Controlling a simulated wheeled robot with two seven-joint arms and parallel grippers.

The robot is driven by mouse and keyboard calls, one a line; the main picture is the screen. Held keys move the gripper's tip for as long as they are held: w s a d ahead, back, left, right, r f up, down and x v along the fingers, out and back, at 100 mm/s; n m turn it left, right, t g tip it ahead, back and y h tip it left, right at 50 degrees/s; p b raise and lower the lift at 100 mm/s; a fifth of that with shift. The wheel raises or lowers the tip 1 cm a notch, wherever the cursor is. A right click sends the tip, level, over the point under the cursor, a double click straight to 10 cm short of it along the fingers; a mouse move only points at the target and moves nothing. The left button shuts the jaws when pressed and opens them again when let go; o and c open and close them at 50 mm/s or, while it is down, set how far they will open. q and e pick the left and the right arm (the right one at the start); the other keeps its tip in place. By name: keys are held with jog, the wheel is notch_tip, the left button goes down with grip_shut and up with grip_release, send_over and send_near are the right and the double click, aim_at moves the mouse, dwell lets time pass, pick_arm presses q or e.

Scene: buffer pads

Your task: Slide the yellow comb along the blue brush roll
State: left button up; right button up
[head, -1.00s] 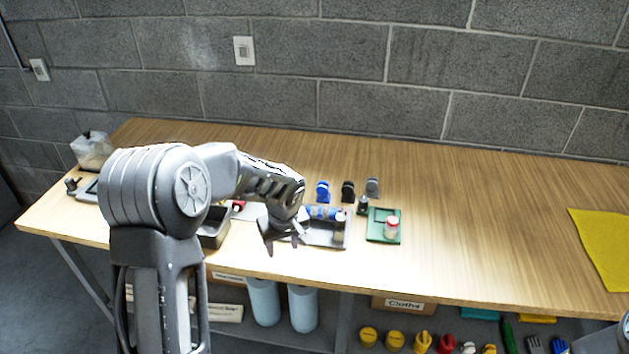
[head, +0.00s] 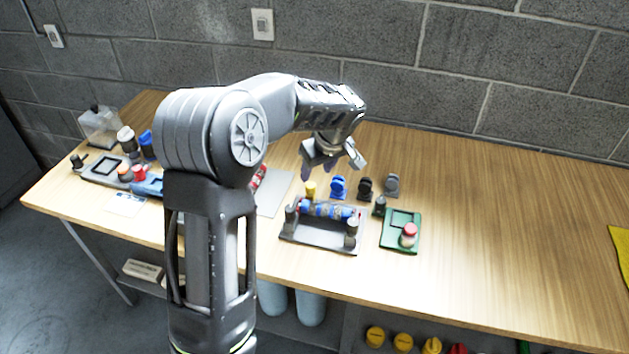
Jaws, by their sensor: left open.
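The blue brush roll (head: 328,210) lies level across a dark grey tray stand (head: 322,238), between its end posts. A small yellow piece (head: 310,187), which may be the yellow comb, stands just behind the roll's left end; its shape is too small to make out. My left gripper (head: 332,168) is open and empty, above and behind the roll, with its fingers spread and pointing down. It is apart from the roll and the yellow piece. My right gripper is out of view.
Blue (head: 338,187), black (head: 365,187) and grey (head: 391,185) pieces stand behind the tray. A green tray (head: 400,240) with a red-capped jar (head: 408,235) is at right. My left arm hides part of the table's left side. The table's right side is mostly clear.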

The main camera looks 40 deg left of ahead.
aim_at(311, 185)
pick_arm(q)
jog(key=shift+p+x, duration=0.8)
jog(key=shift+x, duration=3.2)
jog(key=shift+d, duration=0.1)
jog(key=shift+c, duration=0.2)
grip_shut()
